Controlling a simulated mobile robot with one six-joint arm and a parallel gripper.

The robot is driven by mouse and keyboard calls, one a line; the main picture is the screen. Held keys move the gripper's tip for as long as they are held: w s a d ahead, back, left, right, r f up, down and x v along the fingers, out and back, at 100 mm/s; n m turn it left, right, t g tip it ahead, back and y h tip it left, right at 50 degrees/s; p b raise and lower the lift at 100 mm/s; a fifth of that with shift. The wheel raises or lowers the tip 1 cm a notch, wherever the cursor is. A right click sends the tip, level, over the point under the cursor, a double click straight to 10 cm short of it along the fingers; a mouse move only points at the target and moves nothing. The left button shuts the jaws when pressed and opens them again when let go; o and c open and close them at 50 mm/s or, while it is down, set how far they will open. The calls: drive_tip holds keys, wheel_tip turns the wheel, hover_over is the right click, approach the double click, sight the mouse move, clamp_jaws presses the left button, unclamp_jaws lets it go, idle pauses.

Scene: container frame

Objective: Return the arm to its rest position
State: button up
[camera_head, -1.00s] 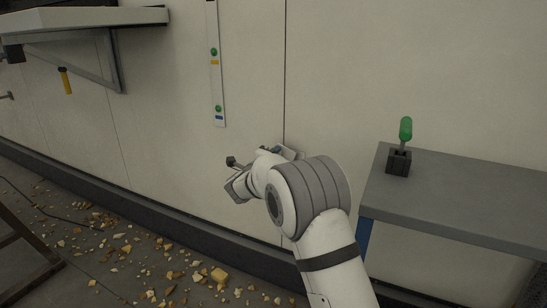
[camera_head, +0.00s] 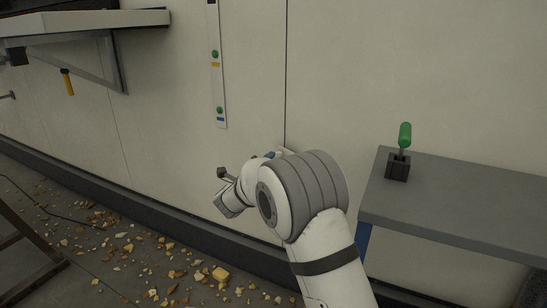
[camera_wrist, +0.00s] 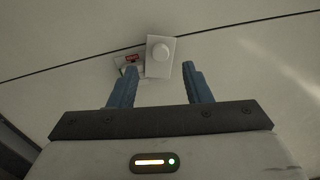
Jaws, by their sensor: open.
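My gripper (camera_wrist: 157,85) shows in the wrist view with its two blue fingers spread apart and nothing between them. Beyond the fingertips, a white plate with a round white knob (camera_wrist: 159,53) is on the pale wall, apart from the fingers as far as I can tell. A small red part (camera_wrist: 131,59) sits just left of that plate. In the head view my arm is bent in front of the wall, and its joint hides most of the gripper.
A grey table (camera_head: 460,205) at the right carries a green-handled lever (camera_head: 404,137) on a dark base. A wall strip (camera_head: 215,70) has green buttons. A shelf (camera_head: 90,20) is at upper left. Rubble (camera_head: 220,274) lies on the floor at lower left.

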drive_tip(key=shift+v, duration=1.15)
drive_tip(key=s+d+r+n+g+y+p, duration=0.1)
drive_tip(key=s+d+r+n+y+p, duration=0.2)
drive_tip(key=r+p, duration=0.4)
drive_tip(key=s+d+r+n+g+y+p, duration=0.1)
drive_tip(key=s+r+n+y+p, duration=0.15)
drive_tip(key=r+n+p, duration=0.4)
drive_tip(key=s+d+r+n+g+y+p, duration=0.1)
drive_tip(key=d+r+n+y+p, duration=0.25)
drive_tip(key=r, duration=0.55)
drive_tip(key=s+d+r+n+g+p, duration=0.3)
drive_tip(key=s+p, duration=0.4)
drive_tip(key=s, duration=0.4)
drive_tip(key=s+d+r+n+g+h+p, duration=0.1)
drive_tip(key=s+d+r+n+g+p, duration=0.3)
drive_tip(key=s+d+p, duration=0.3)
drive_tip(key=s+d+r+n+g+h+p, duration=0.1)
drive_tip(key=s+d+r+n+g+p, duration=0.3)
drive_tip(key=s, duration=1.3)
drive_tip(key=d+r+p, duration=0.1)
drive_tip(key=p, duration=0.2)
drive_tip(key=shift+s+d+r, duration=0.25)
drive_tip(key=shift+d, duration=0.05)
